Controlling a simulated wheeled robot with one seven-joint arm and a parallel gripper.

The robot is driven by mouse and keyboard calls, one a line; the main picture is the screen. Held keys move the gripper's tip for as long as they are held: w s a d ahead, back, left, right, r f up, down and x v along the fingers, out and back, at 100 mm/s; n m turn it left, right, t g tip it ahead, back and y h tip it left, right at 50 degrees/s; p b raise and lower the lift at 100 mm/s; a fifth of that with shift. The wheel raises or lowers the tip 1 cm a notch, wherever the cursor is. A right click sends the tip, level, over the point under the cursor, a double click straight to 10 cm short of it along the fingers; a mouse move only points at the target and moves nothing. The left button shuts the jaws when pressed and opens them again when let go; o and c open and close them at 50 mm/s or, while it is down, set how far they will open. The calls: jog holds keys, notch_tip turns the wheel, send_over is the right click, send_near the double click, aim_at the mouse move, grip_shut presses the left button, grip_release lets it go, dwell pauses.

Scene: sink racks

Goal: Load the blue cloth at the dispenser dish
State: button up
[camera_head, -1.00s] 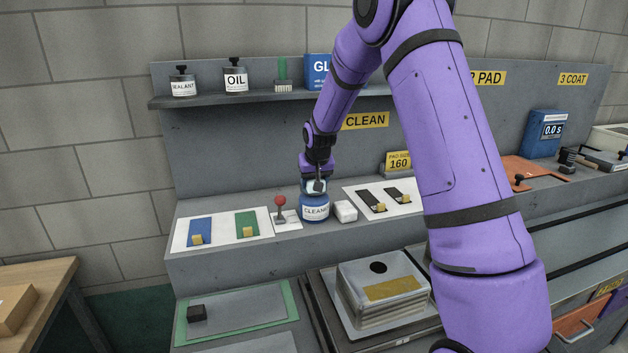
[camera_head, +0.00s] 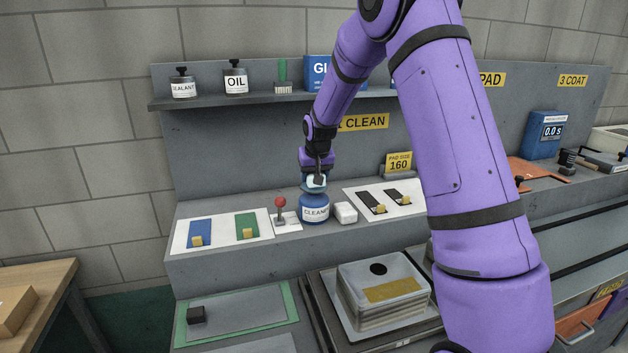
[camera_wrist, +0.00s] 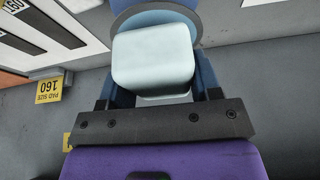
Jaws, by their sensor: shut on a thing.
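The dispenser is a blue can (camera_head: 314,212) labelled CLEANER, with a dish on top, standing on the bench ledge. The dish also shows in the wrist view (camera_wrist: 155,15). My gripper (camera_head: 317,180) is right over the dish, pointing down. It is shut on a pale blue, rounded block, the blue cloth (camera_wrist: 153,62), which sits between both fingers in the wrist view. The cloth appears just above the dish; I cannot tell whether they touch. A similar white block (camera_head: 345,212) lies on the ledge to the right of the can.
A red-knobbed lever (camera_head: 281,210) stands just left of the can. White boards with blue and green strips (camera_head: 222,231) and black strips (camera_head: 408,197) flank the area. A shelf (camera_head: 240,99) with bottles is behind. A stacked block (camera_head: 383,283) is below in front.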

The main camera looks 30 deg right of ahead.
jog(key=shift+r, duration=2.35)
